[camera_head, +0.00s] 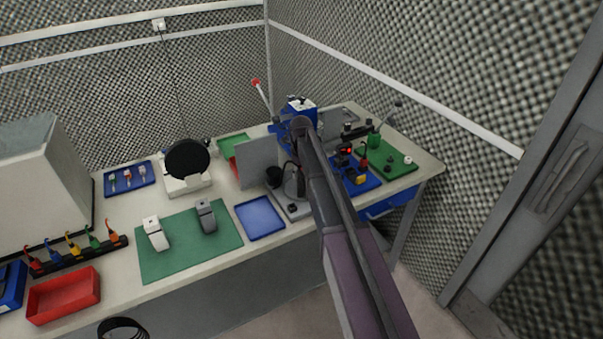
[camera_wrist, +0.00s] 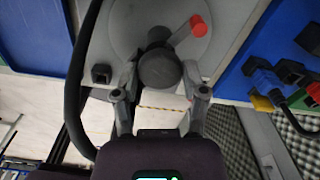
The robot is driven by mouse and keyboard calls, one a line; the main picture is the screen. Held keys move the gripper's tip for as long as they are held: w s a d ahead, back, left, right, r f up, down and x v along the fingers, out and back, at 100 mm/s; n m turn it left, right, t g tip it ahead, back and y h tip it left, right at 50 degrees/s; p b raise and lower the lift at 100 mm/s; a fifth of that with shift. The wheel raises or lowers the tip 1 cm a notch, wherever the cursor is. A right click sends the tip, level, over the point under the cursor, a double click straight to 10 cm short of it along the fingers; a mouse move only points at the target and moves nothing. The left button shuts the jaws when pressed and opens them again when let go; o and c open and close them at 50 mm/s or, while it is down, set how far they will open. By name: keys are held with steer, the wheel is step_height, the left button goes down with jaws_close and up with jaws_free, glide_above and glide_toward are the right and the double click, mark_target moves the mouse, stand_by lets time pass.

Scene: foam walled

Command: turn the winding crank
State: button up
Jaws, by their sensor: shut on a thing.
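The winding crank shows in the wrist view as a dark round knob (camera_wrist: 160,70) with a dark hub (camera_wrist: 159,36) just beyond it, over a pale grey round plate (camera_wrist: 205,50). My gripper (camera_wrist: 161,78) has one finger on each side of the knob and is shut on it. A short grey lever with a red end (camera_wrist: 197,26) reaches up and right from beside the knob. In the head view my arm covers much of the crank's area, and I cannot make out the fingertips there.
A blue tray (camera_head: 261,217) lies left of the crank's area, and a grey upright panel (camera_head: 257,162) stands behind it. A dark cable (camera_wrist: 80,90) runs down the left of the wrist view. A blue mat with connectors (camera_wrist: 252,70) lies to the right.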

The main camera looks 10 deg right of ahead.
steer(key=shift+s, duration=0.15)
steer(key=o, duration=1.1)
steer(key=shift+o, duration=0.2)
